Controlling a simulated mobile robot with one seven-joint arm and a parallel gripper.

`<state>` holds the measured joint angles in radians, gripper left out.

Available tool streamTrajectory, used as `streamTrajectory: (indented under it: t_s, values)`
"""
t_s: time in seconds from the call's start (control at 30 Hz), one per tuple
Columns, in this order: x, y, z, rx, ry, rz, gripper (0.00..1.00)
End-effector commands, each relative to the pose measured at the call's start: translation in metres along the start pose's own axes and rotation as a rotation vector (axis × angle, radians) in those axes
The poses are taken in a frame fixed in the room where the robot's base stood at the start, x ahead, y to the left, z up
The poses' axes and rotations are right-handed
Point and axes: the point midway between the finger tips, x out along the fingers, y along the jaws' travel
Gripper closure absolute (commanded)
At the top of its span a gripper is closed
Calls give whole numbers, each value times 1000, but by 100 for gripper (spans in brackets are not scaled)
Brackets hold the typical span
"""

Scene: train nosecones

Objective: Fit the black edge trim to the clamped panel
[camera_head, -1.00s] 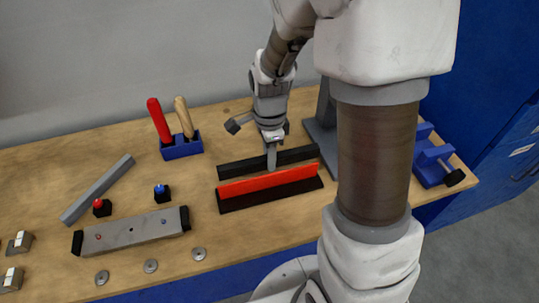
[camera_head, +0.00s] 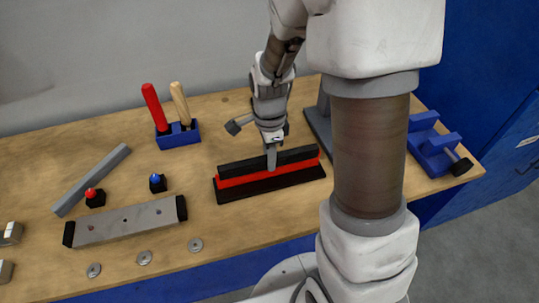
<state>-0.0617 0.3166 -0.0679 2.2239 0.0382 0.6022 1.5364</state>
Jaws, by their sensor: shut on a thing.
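The black edge trim (camera_head: 240,168) is a long dark strip held level over the red panel (camera_head: 235,182). It runs along the panel's upper edge and hides the upper part; only a narrow red band shows below it. Whether it is seated on the edge or just above it, I cannot tell. The panel stands in a long black base (camera_head: 270,185) on the bench. My gripper (camera_head: 271,159) points down and is shut on the trim near its middle. The far finger is hidden.
A blue holder (camera_head: 178,136) with a red and a tan handle stands at the back left. A grey bar with black ends (camera_head: 125,221) and several washers lie front left. A blue vise (camera_head: 436,153) is at the right. Bare bench (camera_head: 210,215) lies left of the base.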

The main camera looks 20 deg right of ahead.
Motion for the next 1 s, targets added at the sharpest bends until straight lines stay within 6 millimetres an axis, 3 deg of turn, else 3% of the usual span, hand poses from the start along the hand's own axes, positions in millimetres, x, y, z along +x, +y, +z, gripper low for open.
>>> streamTrajectory:
  t_s: [0.57, 0.6, 0.73, 0.77, 1.0]
  values:
    - [10, 0, 0, 0, 0, -1, 100]
    - [10, 0, 0, 0, 0, -1, 64]
    - [10, 0, 0, 0, 0, -1, 41]
    - [10, 0, 0, 0, 0, -1, 37]
    - [10, 0, 0, 0, 0, 0, 37]
